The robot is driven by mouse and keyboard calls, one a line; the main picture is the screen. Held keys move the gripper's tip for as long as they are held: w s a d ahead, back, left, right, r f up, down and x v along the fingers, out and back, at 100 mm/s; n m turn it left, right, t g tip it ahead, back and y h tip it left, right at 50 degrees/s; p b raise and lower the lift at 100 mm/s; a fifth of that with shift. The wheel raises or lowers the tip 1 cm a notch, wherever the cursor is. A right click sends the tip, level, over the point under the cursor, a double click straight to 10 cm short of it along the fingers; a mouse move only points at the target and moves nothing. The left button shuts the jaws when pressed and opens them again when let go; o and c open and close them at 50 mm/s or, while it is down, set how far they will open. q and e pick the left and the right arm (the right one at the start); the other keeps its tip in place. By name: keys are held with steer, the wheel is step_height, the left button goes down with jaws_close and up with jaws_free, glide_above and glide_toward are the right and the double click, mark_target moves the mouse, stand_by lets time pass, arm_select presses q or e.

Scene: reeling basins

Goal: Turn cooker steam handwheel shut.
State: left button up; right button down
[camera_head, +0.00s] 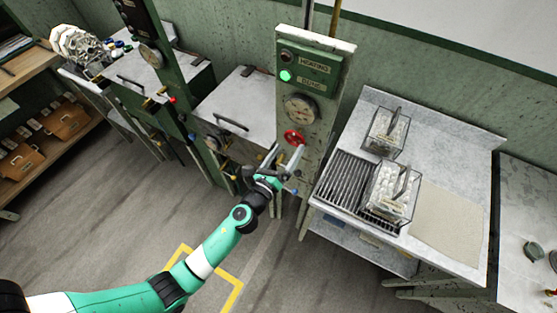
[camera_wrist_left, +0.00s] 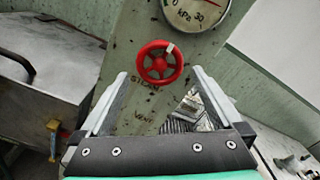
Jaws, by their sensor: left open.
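The red steam handwheel (camera_head: 294,137) sits on the front of the green cooker control post, below the gauge. In the left wrist view the handwheel (camera_wrist_left: 159,62) is a spoked red wheel with a pale mark at its upper right rim, above the painted word STEAM. My left gripper (camera_head: 284,158) is just below the wheel in the head view. In the left wrist view its two fingers (camera_wrist_left: 158,78) are spread wide, with the wheel between and beyond their tips; nothing is held. I cannot tell whether a finger touches the wheel. My right gripper is not in view.
The pressure gauge (camera_head: 300,108) and a lit green lamp (camera_head: 285,76) are above the wheel. A steel bench with wire baskets (camera_head: 392,190) stands to the right. A lidded metal basin (camera_head: 240,105) stands to the left. The floor in front is clear.

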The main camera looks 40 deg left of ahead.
arm_select(q)
steer(key=v, duration=0.6)
steer(key=shift+s, duration=0.25)
